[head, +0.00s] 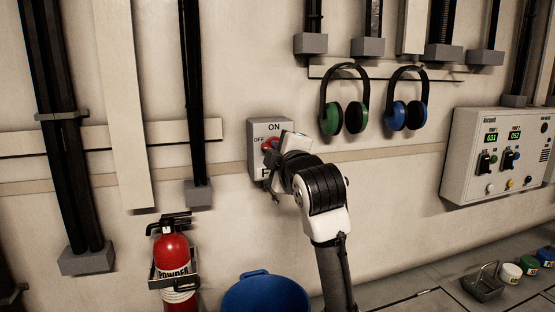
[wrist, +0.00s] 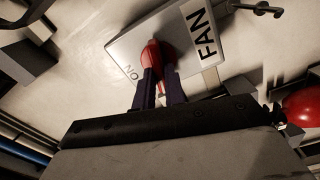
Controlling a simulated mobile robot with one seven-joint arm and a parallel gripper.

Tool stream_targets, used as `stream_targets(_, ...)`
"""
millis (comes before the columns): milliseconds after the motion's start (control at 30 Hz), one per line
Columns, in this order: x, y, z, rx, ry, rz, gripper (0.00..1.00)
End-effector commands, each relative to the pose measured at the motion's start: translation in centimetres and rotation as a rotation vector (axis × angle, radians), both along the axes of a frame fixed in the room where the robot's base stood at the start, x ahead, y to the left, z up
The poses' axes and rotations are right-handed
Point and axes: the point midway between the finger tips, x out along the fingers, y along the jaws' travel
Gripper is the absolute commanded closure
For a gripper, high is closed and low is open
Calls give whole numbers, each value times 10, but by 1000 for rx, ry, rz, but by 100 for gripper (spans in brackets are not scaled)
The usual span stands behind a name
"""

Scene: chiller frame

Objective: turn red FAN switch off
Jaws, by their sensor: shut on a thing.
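The FAN switch box (head: 255,132) is a grey box on the wall in the head view, with ON at the top and OFF at the left. Its lower label is mostly hidden by my arm, but the wrist view shows FAN on the box (wrist: 200,30). The red knob (head: 268,144) is partly covered by my gripper. In the wrist view, the red knob (wrist: 158,52) sits at the tips of my gripper (wrist: 160,78), whose two dark fingers are shut on it from both sides. Which mark the knob points to cannot be told.
Green earmuffs (head: 355,118) and blue earmuffs (head: 407,115) hang right of the box. A fire extinguisher (head: 173,258) and a blue bucket (head: 267,294) are below. A control panel (head: 470,150) is at the far right. The wall around the box is mostly clear.

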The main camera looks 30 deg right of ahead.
Motion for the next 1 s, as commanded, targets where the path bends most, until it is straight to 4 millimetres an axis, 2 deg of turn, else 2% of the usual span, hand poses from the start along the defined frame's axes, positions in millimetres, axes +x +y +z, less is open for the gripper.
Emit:
stream_targets(400,0,0,-3,-226,60,0,100)
stream_targets(1000,0,1,-3,-275,74,1,100)
